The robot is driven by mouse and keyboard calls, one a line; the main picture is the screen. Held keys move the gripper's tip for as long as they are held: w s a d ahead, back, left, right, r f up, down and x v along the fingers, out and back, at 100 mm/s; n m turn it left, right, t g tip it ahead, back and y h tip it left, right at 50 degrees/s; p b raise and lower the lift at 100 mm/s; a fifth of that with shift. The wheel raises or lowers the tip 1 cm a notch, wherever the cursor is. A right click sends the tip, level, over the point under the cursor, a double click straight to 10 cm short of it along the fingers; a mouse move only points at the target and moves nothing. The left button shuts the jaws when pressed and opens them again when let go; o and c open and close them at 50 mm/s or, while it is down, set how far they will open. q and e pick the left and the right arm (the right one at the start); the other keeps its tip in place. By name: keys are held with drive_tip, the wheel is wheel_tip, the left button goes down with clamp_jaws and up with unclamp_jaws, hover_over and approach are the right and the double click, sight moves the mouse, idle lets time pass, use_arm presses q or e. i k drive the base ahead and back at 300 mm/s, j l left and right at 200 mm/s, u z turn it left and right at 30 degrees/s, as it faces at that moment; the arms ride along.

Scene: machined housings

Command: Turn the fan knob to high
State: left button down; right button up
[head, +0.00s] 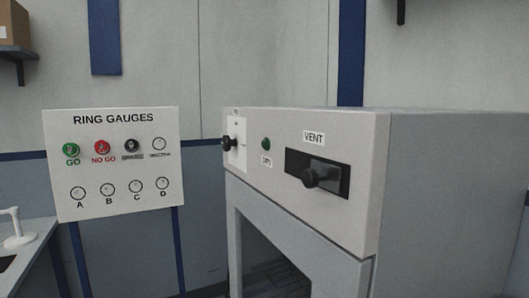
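A black knob (228,143) sits on a white label plate (237,145) at the left end of the grey cabinet's front panel. Small text is above and on the plate, too small to read for certain, so I cannot read the knob's setting. The knob is seen nearly side-on and sticks out to the left. Neither of my grippers is in view.
Below is an opening (270,265). A RING GAUGES board (112,160) stands left. A counter (35,245) is lower left.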

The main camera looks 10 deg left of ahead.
sight(227, 143)
drive_tip(key=i+j, duration=0.1)
drive_tip(key=j, duration=0.3)
drive_tip(key=i+j, duration=0.1)
drive_tip(key=j, duration=0.75)
drive_tip(key=i, duration=0.05)
